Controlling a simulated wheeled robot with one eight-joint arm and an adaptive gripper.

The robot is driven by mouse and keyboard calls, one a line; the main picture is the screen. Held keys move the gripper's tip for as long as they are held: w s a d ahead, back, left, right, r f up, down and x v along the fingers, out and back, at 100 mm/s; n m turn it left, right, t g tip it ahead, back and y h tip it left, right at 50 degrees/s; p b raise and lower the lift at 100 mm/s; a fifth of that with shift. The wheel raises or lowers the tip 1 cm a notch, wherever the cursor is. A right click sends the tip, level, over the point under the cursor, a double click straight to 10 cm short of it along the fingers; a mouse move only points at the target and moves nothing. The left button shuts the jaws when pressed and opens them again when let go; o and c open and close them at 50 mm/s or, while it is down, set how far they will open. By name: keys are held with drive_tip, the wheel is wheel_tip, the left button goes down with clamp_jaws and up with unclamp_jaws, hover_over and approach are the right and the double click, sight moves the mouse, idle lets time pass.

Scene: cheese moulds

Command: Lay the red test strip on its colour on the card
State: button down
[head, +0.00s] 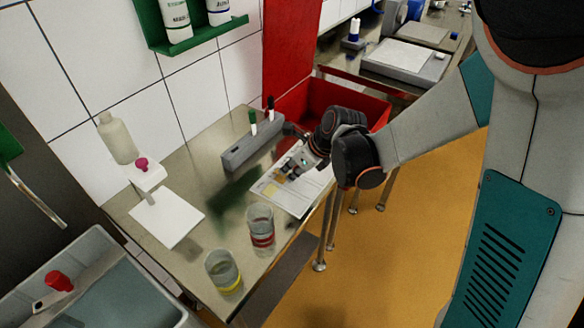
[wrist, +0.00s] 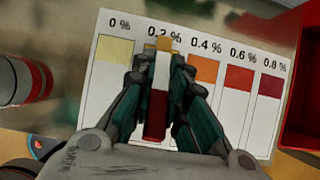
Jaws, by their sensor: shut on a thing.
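The colour card (head: 284,204) lies on the steel table in the head view, partly hidden by my gripper (head: 296,168). In the wrist view the card (wrist: 232,115) has patches labelled 0 % to 0.8 %: pale yellow (wrist: 116,51), yellow-orange (wrist: 149,48) partly covered, orange (wrist: 204,71), red (wrist: 239,77) and dark crimson (wrist: 269,83). My gripper (wrist: 164,62) is shut on the test strip (wrist: 156,112), which shows white above and dark red below between the fingers. It is over the 0.2 % column. I cannot tell whether the strip touches the card.
A grey rack (head: 251,147) with pens stands behind the card. A red-banded glass (head: 260,230) and a yellow-banded glass (head: 223,271) stand near the front edge. A white tile (head: 166,217) lies at the left. A red bin (head: 374,106) adjoins the table's right end.

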drive_tip(key=c, duration=1.5)
unclamp_jaws()
drive_tip(key=v, duration=1.2)
drive_tip(key=shift+s, duration=0.1)
drive_tip(key=shift+d, duration=0.1)
